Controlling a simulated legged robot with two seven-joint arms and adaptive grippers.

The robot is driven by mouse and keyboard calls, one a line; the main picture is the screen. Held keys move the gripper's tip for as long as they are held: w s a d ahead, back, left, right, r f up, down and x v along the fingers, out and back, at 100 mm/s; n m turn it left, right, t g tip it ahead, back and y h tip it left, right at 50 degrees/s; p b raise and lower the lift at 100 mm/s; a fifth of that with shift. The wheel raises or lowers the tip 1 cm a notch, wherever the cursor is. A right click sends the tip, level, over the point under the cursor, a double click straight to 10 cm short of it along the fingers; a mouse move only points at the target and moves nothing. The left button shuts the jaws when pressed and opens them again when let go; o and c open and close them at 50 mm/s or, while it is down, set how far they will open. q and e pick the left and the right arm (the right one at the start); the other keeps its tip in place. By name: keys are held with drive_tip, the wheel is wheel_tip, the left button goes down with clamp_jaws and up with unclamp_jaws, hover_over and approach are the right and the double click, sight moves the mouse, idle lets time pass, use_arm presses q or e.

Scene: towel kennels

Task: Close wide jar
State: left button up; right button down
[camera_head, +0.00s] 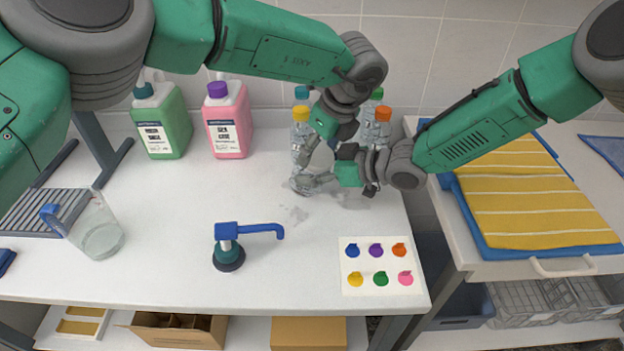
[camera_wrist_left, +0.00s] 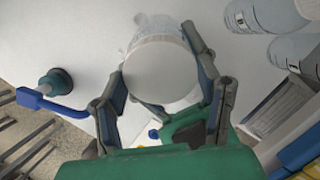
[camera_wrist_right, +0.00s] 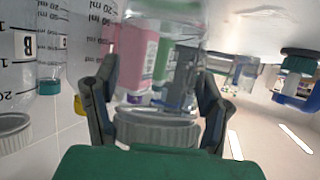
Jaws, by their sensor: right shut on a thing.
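The wide jar is clear, and its body (camera_wrist_right: 165,30) fills the upper middle of the right wrist view. A pale, ribbed lid (camera_wrist_right: 157,129) sits at its mouth. The left wrist view shows the lid's flat white top (camera_wrist_left: 160,70) over the clear jar. I cannot tell whether the lid is fully seated. My right gripper (camera_head: 318,181) is shut on the jar from the right, with fingers on either side. My left gripper (camera_head: 308,155) reaches down from above. Its open fingers (camera_wrist_left: 155,65) stand around the lid. In the head view the grippers largely hide the jar.
Bottles with yellow (camera_head: 301,114), orange (camera_head: 383,114) and other caps stand close behind the grippers. A green bottle (camera_head: 163,125) and a pink bottle (camera_head: 230,125) stand further left. A blue-handled pump (camera_head: 229,250), a beaker (camera_head: 98,235) and a colour card (camera_head: 381,280) lie in front.

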use_arm(q)
drive_tip(key=o, duration=1.3)
use_arm(e)
drive_tip(key=shift+s+a, duration=0.1)
use_arm(q)
drive_tip(key=shift+v, duration=2.3)
drive_tip(key=shift+c, duration=0.4)
